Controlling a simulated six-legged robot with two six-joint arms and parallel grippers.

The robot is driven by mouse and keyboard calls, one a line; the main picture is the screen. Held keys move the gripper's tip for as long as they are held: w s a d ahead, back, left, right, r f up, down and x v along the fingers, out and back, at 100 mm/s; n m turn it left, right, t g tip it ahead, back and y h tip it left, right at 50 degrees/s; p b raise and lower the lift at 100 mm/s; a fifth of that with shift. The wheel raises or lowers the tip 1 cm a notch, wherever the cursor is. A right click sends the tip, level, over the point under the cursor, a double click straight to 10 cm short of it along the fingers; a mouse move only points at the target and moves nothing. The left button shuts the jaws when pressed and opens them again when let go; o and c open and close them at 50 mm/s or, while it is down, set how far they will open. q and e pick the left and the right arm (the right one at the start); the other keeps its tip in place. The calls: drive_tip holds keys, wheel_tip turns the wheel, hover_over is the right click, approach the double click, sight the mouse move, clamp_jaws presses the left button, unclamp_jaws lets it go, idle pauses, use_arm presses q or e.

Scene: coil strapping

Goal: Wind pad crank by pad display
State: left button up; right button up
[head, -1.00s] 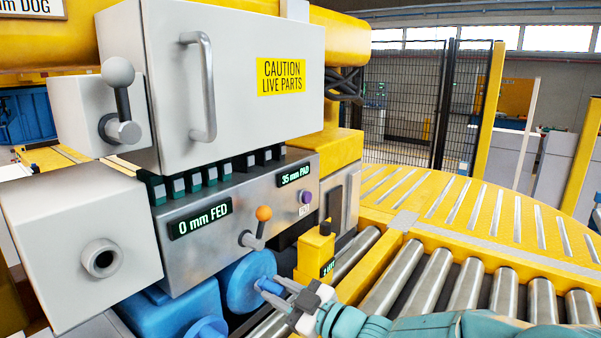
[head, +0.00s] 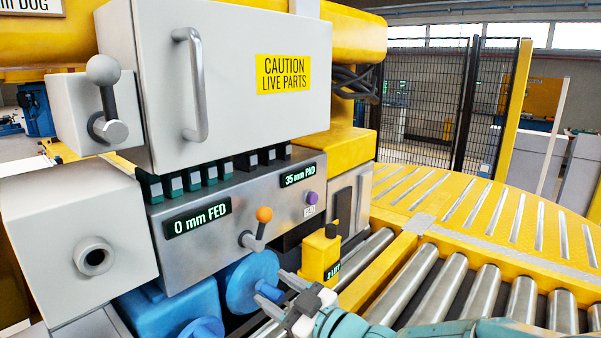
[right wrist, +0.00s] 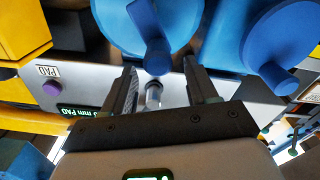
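The pad display (head: 299,175) is lit and reads 35 mm PAD on the grey panel. Below the panel is a blue disc crank (head: 252,283) with a short blue handle, which I take for the pad crank; no label shows on it. In the right wrist view the blue crank (right wrist: 165,18) is at top centre, its handle pointing down. My right gripper (head: 281,293) is at this handle. In the right wrist view my right gripper (right wrist: 161,72) is open, the handle's end between its fingertips with gaps on both sides. My left gripper is not in view.
A second blue crank (head: 205,328) is lower left; it also shows in the right wrist view (right wrist: 275,38). An orange-knobbed lever (head: 264,215) and purple button (head: 312,197) are on the panel. A yellow box (head: 320,254) stands right of the crank, by metal rollers (head: 420,290).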

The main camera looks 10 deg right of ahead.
drive_tip(key=shift+d+f, duration=0.15)
drive_tip(key=shift+f, duration=0.15)
